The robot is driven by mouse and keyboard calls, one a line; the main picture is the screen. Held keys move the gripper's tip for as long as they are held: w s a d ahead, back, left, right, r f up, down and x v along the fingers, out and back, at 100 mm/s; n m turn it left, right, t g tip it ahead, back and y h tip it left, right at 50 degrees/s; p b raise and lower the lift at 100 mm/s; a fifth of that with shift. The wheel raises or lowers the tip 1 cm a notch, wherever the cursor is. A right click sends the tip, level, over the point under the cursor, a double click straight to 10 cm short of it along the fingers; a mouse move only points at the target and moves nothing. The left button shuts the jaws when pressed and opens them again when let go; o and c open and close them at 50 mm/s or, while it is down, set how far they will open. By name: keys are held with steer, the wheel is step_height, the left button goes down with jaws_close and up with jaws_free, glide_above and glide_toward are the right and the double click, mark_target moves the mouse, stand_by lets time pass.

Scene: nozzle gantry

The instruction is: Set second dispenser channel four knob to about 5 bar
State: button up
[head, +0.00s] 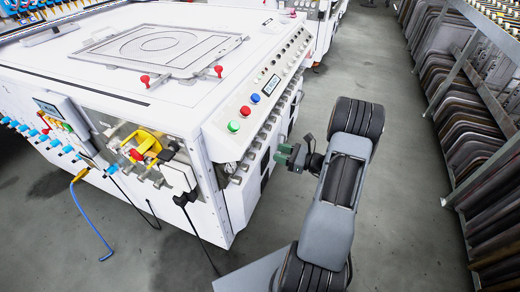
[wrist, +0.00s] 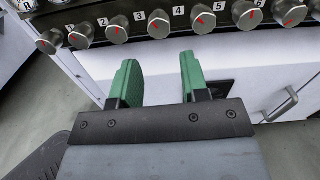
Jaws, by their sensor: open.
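A row of round grey knobs with red pointer marks runs across the top of the wrist view, with printed numbers between them. The label 4 sits between one knob (wrist: 159,23) and the knob to its right (wrist: 202,18); I cannot tell from the label alone which it belongs to. The pressure reading is not legible. My gripper (wrist: 156,75) is open and empty, its green fingers below the knob row and apart from it. In the head view my gripper (head: 285,155) is beside the right side of the white machine (head: 230,195), near its row of knobs.
Green, blue and red buttons and a small display (head: 272,84) sit on the machine's sloped panel. A handle (wrist: 282,103) lies to the right below the knobs. A rack of dark trays (head: 475,150) stands at right, with clear floor (head: 405,150) between.

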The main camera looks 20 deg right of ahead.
mark_target(260, 148)
steer(key=b+x, duration=0.1)
steer(key=x, duration=0.7)
steer(key=shift+w+a+b, duration=0.15)
steer(key=shift+a+b, duration=0.05)
steer(key=shift+b, duration=0.1)
steer(key=shift+c, duration=0.2)
steer(key=c, duration=0.6)
